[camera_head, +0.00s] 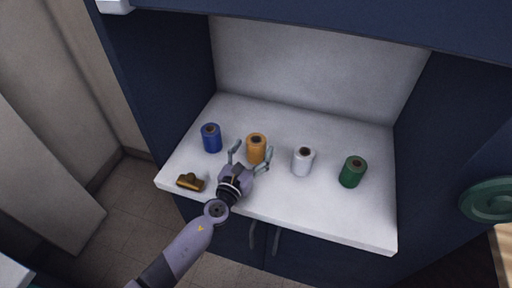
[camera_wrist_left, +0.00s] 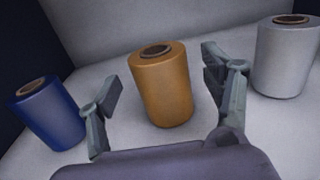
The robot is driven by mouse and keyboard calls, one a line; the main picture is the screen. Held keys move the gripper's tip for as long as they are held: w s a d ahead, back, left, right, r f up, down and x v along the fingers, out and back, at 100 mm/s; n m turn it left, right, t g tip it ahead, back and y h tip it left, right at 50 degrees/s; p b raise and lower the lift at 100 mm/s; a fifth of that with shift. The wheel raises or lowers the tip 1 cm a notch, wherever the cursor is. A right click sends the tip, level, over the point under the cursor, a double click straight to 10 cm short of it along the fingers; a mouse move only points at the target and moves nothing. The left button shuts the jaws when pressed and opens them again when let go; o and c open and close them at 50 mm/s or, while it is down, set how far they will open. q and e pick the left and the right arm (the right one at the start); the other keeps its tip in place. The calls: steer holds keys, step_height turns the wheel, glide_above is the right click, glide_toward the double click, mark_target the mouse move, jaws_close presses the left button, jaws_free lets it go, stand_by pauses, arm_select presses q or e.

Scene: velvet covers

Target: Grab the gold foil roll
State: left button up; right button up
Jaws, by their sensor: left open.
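The gold foil roll (camera_head: 256,146) stands upright on the white shelf, between a blue roll and a silver roll. My left gripper (camera_head: 250,154) is open at the near side of the gold roll, with one finger toward each side of it. In the left wrist view the gold roll (camera_wrist_left: 163,88) stands in the gap between the two spread fingers (camera_wrist_left: 165,100), with clear space visible on both sides. Nothing is held. My right gripper is in neither view.
The blue roll (camera_head: 211,138) stands left, the silver roll (camera_head: 302,161) and green roll (camera_head: 352,172) right. A small brown-gold object (camera_head: 190,182) lies near the shelf's front left edge. Dark blue cabinet walls (camera_head: 169,70) flank the white shelf (camera_head: 330,215).

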arm_select(q)
steer(key=x, duration=0.2)
steer(key=shift+w+d, duration=0.15)
steer(key=shift+w, duration=0.2)
steer(key=shift+s, duration=0.1)
steer(key=shift+c, duration=0.5)
steer(key=c, duration=1.2)
steer(key=shift+c, duration=0.4)
steer(key=shift+r, duration=0.1)
